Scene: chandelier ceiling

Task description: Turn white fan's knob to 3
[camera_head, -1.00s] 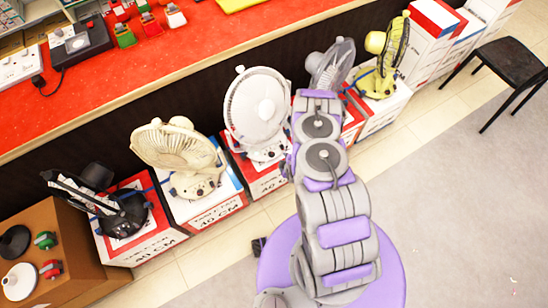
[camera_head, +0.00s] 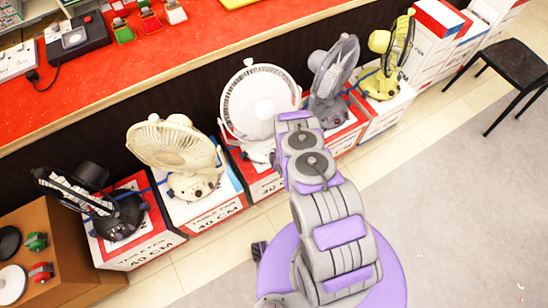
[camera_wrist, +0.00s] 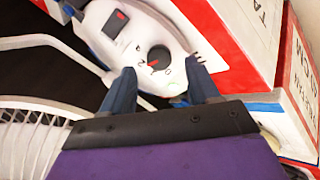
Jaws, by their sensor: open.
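The white fan (camera_head: 262,100) stands on a box in the row of fans, with my arm partly covering its lower right side. In the wrist view its white control base (camera_wrist: 150,25) is tilted in the picture. A round black knob (camera_wrist: 160,57) sits on it with a small red mark and printed figures around it. I cannot read the setting surely. My gripper (camera_wrist: 161,80) is open, its two dark fingers apart on either side below the knob. The knob shows between the fingertips, and contact is not visible. In the head view my fingers are hidden.
A cream fan (camera_head: 172,155) stands left of the white fan, a grey fan (camera_head: 333,80) and a yellow-green fan (camera_head: 390,55) right. A red counter (camera_head: 160,70) runs behind. In the wrist view fan guard wires (camera_wrist: 40,125) lie left of my gripper. The floor in front is clear.

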